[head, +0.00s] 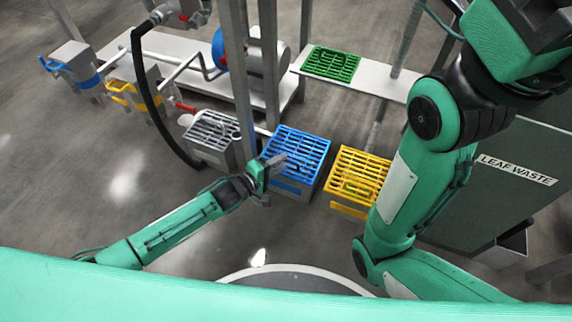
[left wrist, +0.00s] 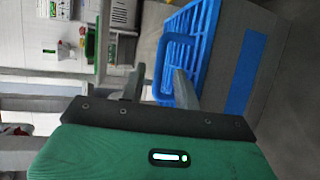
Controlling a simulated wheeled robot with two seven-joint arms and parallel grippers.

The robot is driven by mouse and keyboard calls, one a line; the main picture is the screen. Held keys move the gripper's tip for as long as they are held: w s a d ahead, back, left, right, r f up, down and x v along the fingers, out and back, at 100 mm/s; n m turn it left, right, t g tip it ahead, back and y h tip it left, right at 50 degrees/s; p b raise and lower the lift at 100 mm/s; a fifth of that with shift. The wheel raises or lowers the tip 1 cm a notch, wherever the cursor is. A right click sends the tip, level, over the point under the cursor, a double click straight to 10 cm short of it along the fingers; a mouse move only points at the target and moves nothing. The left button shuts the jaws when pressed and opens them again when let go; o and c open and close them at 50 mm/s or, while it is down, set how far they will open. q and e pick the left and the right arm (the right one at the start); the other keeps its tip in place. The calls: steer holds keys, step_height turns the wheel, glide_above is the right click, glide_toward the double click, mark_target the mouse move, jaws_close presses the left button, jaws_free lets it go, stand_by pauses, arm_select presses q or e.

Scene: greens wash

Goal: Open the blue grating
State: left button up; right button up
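The blue grating (head: 300,146) lies flat, closed over the top of a grey box in the middle of the head view. In the left wrist view the blue grating (left wrist: 205,30) is at upper right, with a raised blue loop handle (left wrist: 177,38). My left gripper (head: 274,180) is at the grating's near left corner, its two fingers spread. In the left wrist view part of the handle shows between the fingers of the left gripper (left wrist: 162,85); I cannot tell whether they touch it. My right arm crosses the right side; its gripper is not visible.
A grey-grated box (head: 212,132) stands left of the blue one, a yellow grating (head: 358,176) right. A green grating (head: 331,63) lies on a bench behind. A leaf waste bin (head: 515,170) stands at right. Metal posts rise behind the boxes.

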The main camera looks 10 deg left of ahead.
arm_select(q)
steer(key=shift+b+x, duration=0.7)
steer(key=shift+x, duration=1.05)
jaws_close()
